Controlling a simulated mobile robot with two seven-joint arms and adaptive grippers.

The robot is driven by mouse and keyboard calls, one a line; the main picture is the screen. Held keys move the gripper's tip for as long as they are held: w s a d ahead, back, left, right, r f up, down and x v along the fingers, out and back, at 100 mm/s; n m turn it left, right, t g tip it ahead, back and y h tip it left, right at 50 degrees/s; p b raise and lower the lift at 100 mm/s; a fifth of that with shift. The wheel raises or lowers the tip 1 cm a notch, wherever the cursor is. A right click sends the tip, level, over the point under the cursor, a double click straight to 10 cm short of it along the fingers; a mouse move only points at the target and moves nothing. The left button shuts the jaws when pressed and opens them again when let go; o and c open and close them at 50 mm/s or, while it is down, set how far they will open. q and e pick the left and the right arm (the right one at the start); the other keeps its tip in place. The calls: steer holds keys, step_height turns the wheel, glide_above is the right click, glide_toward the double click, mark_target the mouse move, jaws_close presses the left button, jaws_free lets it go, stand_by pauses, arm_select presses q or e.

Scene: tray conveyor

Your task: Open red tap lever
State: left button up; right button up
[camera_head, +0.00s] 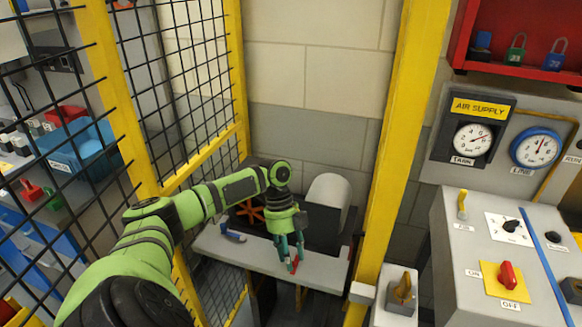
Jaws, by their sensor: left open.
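My left gripper (291,256) reaches in from the left over a grey bench (325,271), fingers pointing down and open. A small red lever (294,265) shows at the fingertips, low on the bench near its front edge. The fingers partly hide it, and I cannot tell whether they touch it. My right gripper is not in view.
A blue-handled lever (233,236) and an orange handwheel (250,211) are left of the gripper. A white rounded cylinder (328,191) stands behind. A yellow post (394,150) rises on the right and a yellow-framed mesh fence (188,80) on the left.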

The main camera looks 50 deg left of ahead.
arm_select(q)
steer(key=v, duration=1)
steer(key=shift+r, duration=0.15)
